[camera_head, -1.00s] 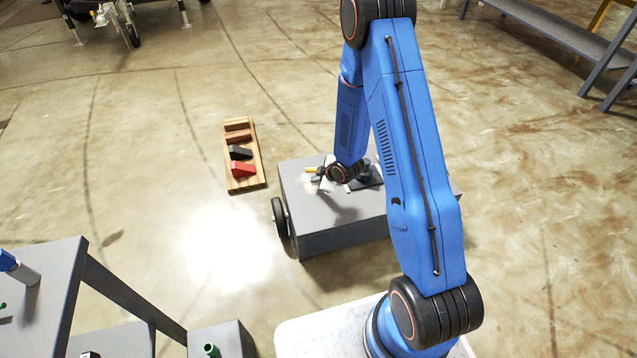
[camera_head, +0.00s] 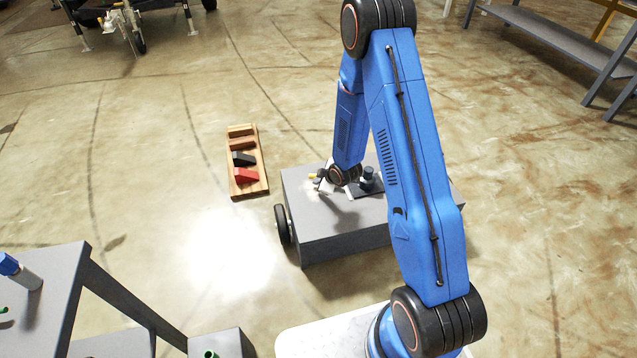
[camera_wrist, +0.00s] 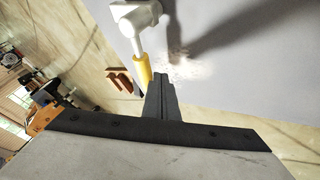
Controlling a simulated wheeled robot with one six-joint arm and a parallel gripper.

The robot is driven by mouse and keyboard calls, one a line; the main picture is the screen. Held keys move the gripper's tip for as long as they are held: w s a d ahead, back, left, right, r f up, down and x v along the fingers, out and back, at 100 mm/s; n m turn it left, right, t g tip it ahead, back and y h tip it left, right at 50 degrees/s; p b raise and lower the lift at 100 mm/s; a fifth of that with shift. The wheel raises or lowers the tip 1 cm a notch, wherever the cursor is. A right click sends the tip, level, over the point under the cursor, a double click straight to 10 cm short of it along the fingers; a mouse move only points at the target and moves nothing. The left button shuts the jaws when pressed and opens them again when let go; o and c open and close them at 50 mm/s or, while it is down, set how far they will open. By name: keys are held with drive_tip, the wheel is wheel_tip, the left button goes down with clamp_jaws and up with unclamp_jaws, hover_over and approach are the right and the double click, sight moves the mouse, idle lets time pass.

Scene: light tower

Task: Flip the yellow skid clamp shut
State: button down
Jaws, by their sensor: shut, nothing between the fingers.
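The yellow clamp handle (camera_wrist: 144,68) is a yellow sleeve on a white rod, running down from a white pivot block (camera_wrist: 138,15) in the wrist view. My gripper (camera_wrist: 163,88) is shut and empty, its dark fingers right beside the lower end of the sleeve. I cannot tell whether they touch it. In the head view only a bit of yellow handle (camera_head: 312,177) shows, at the left of my gripper (camera_head: 321,183), above the grey skid box (camera_head: 345,235). My wrist hides most of the clamp there.
A dark upright fitting (camera_head: 368,178) stands on the box just right of my wrist. A wooden rack (camera_head: 247,188) with red and black blocks lies on the floor behind left. A grey table (camera_head: 50,285) stands front left. Open floor lies between.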

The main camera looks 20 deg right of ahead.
drive_tip(key=w+m+h, duration=0.2)
drive_tip(key=m, duration=0.1)
drive_tip(key=shift+w+m, duration=0.3)
drive_tip(key=shift+w, duration=0.05)
drive_tip(key=shift+w+m+h, duration=0.55)
drive_tip(key=shift+m+h, duration=0.15)
drive_tip(key=shift+w+d+m+h, duration=0.3)
drive_tip(key=shift+w+m+h, duration=0.2)
drive_tip(key=shift+m, duration=0.25)
drive_tip(key=shift+w+d+m+h, duration=0.3)
drive_tip(key=shift+w+m+h, duration=0.2)
drive_tip(key=shift+m, duration=0.25)
drive_tip(key=shift+w+d, duration=0.75)
drive_tip(key=shift+w, duration=0.1)
drive_tip(key=shift+w+d, duration=0.65)
drive_tip(key=shift+d, duration=0.3)
